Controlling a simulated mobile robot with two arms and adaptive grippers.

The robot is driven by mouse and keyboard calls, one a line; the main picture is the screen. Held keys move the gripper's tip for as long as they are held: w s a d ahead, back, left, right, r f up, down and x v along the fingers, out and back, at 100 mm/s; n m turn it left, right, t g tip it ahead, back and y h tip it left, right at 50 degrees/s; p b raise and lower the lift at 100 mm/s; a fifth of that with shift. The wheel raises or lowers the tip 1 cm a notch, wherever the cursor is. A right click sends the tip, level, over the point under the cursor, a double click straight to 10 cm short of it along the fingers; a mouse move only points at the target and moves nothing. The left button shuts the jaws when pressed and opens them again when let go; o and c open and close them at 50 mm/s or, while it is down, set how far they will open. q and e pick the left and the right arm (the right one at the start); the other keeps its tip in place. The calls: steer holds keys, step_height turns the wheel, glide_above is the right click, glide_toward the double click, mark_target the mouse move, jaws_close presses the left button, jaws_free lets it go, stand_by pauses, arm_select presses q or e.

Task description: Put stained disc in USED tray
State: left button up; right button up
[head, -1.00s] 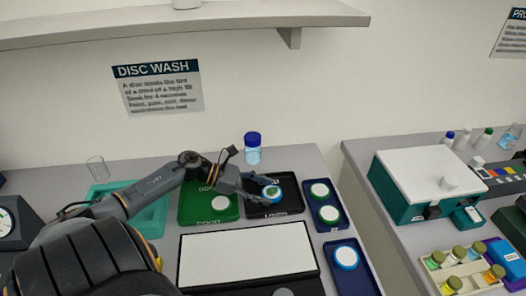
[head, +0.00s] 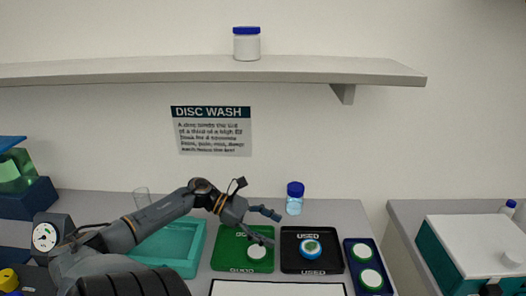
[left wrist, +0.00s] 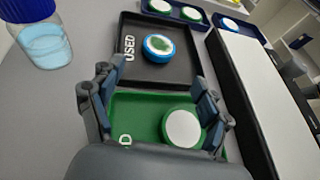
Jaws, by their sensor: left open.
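The stained disc (head: 310,248), with a blue rim and a green-brown blotch on its white face, lies in the black USED tray (head: 290,265). In the left wrist view the stained disc (left wrist: 158,47) lies flat on the USED tray (left wrist: 182,72), with no finger touching it. My left gripper (head: 270,228) is open and empty, above the green GOOD tray and left of the stained disc. The left wrist view shows its fingers (left wrist: 150,95) spread apart. My right gripper is not in view.
The GOOD tray (head: 228,252) holds a white disc with a green rim (head: 257,252). A navy tray (head: 350,246) with two green-rimmed discs stands right of the USED tray. A blue-capped bottle (head: 295,198) stands behind the trays. A teal tub (head: 170,245) is at left.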

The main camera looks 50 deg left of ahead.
arm_select(q)
steer(key=shift+v, duration=1.25)
steer(key=shift+d+f, duration=0.1)
